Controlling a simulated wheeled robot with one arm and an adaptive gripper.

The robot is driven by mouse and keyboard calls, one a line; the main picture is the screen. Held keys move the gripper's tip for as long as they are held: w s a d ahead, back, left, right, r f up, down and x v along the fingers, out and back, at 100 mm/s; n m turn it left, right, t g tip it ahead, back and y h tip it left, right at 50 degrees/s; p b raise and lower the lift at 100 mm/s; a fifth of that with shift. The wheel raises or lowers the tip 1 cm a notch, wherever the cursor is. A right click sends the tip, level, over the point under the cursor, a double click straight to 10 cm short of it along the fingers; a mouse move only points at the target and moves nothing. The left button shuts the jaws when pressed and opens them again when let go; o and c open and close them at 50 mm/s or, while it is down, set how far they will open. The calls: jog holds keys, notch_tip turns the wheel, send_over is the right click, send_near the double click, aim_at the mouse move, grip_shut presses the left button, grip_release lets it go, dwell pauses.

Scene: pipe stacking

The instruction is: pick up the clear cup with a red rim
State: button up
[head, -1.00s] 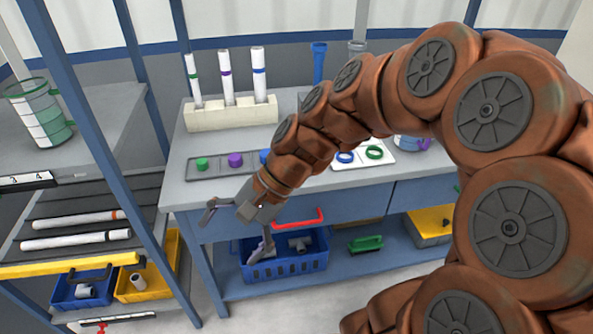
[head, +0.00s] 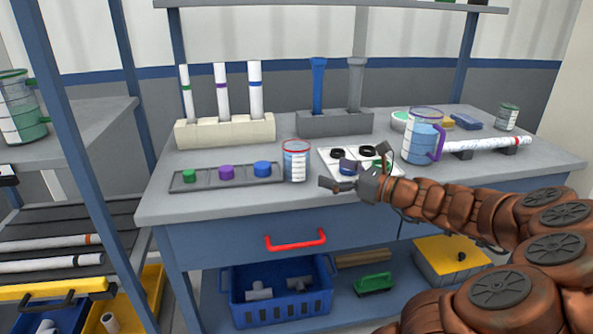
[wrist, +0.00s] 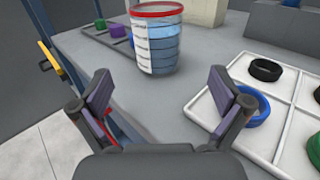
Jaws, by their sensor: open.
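The clear cup with a red rim (head: 296,161) stands upright on the grey workbench (head: 225,205), between the dark tray of caps and the white ring tray. It has white markings and looks bluish inside. In the wrist view the cup (wrist: 157,40) stands ahead of my gripper, slightly left of the middle between the fingers. My gripper (head: 362,170) is to the right of the cup in the head view, over the front part of the white tray. In the wrist view my gripper (wrist: 160,97) has its fingers spread wide, with nothing between them. The cup is apart from the fingers.
The white tray (wrist: 208,102) with rings lies close on the right. The dark tray (head: 182,184) holds green, purple and blue caps. A jug with a purple handle (head: 421,140) stands farther right. Pipe racks (head: 226,133) stand behind. The bench's front edge is close.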

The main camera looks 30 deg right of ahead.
aim_at(295, 158)
jog(key=shift+b+x, duration=0.85)
jog(key=shift+x, duration=4.7)
jog(key=shift+a, duration=0.1)
jog(key=shift+s, duration=0.1)
jog(key=c, duration=1.4)
jog(key=shift+r, duration=0.3)
